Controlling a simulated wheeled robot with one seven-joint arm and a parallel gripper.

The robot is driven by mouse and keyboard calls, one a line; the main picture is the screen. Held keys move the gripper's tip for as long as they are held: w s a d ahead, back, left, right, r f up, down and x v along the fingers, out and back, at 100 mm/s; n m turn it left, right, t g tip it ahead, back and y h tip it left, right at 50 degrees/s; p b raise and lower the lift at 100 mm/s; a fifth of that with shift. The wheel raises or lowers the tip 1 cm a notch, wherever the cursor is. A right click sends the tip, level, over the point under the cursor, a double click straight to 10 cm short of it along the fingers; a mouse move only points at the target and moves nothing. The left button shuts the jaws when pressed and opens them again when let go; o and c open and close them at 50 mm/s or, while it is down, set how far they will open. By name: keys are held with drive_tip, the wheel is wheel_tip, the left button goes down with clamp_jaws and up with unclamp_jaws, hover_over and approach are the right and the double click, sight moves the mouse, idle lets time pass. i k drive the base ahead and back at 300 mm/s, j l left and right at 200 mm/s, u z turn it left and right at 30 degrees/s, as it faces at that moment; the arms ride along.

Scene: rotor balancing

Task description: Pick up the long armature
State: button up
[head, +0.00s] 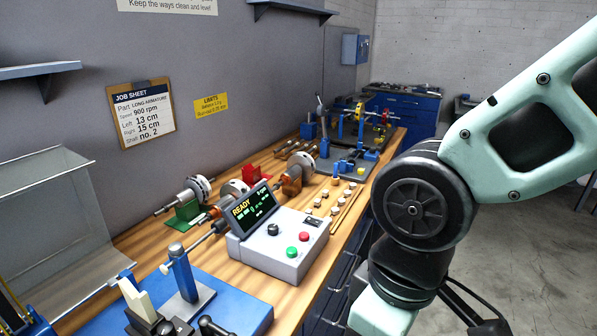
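Several shafted rotors lie on the wooden bench (255,265) along the wall. One with a silver, disc-like body (198,188) and a long thin shaft rests on a green cradle (186,213). Another rotor (234,188), partly hidden behind the control box, lies beside it near a red block. A third rotor (301,167) with a copper-coloured part is farther back. I cannot tell for sure which is the long armature. My arm comes down at the right, and my gripper's fingers are out of view below the picture.
A control box (280,250) reading READY stands at the bench's front. A blue machine base (240,316) with posts and a clear guard (50,215) fill the lower left. Small weights (326,194) lie right of the rotors. A job sheet (141,112) naming LONG ARMATURE hangs on the wall.

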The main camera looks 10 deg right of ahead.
sight(301, 163)
drive_tip(key=i+l+u, duration=0.1)
drive_tip(key=u, duration=0.25)
drive_tip(key=i+l+u, duration=0.1)
drive_tip(key=u, duration=0.25)
drive_tip(key=i+l+u, duration=0.15)
drive_tip(key=l, duration=0.25)
drive_tip(key=i+l+u, duration=0.15)
drive_tip(key=l, duration=0.25)
drive_tip(key=i+l+u, duration=0.15)
drive_tip(key=l, duration=0.25)
drive_tip(key=l+u, duration=0.15)
drive_tip(key=l, duration=0.25)
drive_tip(key=i+l, duration=0.1)
drive_tip(key=l, duration=0.3)
drive_tip(key=i+l, duration=0.1)
drive_tip(key=l, duration=0.35)
drive_tip(key=i+l, duration=0.1)
drive_tip(key=l, duration=0.7)
drive_tip(key=i+u, duration=0.05)
drive_tip(key=i, duration=0.05)
